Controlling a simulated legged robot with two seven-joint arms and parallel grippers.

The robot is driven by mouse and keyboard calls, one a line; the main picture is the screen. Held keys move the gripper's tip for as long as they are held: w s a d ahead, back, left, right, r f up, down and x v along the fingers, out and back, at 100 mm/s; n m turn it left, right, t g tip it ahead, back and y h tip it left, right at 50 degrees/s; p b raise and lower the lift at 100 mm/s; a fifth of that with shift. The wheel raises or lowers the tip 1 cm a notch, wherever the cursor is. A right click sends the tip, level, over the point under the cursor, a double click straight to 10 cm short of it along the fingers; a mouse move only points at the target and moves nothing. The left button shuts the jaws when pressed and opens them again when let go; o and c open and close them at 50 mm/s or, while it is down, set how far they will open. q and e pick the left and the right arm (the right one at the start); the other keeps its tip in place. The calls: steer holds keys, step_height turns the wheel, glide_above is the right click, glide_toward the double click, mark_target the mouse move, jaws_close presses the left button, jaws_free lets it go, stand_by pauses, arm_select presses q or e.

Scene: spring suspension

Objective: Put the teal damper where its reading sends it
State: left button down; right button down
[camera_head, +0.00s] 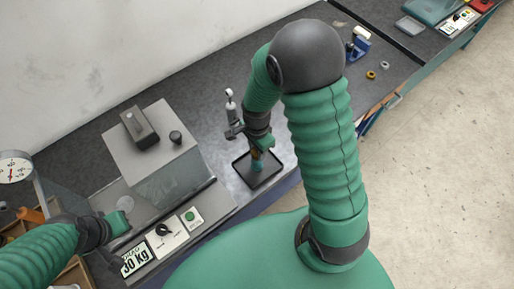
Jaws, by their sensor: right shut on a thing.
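My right gripper (256,147) reaches down over a small black tray (249,184) in the middle of the bench. It is shut on the teal damper (257,166), whose teal lower part shows below the fingers, upright over the tray. I cannot tell whether the damper touches the tray. The damper's upper part is hidden by the gripper. A round dial gauge (14,168) with a red needle stands at the far left; its reading is too small to tell. My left gripper (116,240) is by the tester's front panel, and its fingers are unclear.
A grey box-shaped tester (160,150) stands left of the tray, with a knob panel (167,237) and a "30 Kg" label (135,259). A grey upright fixture (231,108) stands behind the gripper. Small rings (371,75) and a blue holder (357,46) lie at the back right.

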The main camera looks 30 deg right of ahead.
steer(key=shift+f, duration=0.1)
steer(key=c, duration=1.4)
jaws_free()
steer(key=shift+s, duration=0.1)
steer(key=o, duration=0.4)
steer(key=shift+d, duration=0.2)
steer(key=shift+o, duration=0.2)
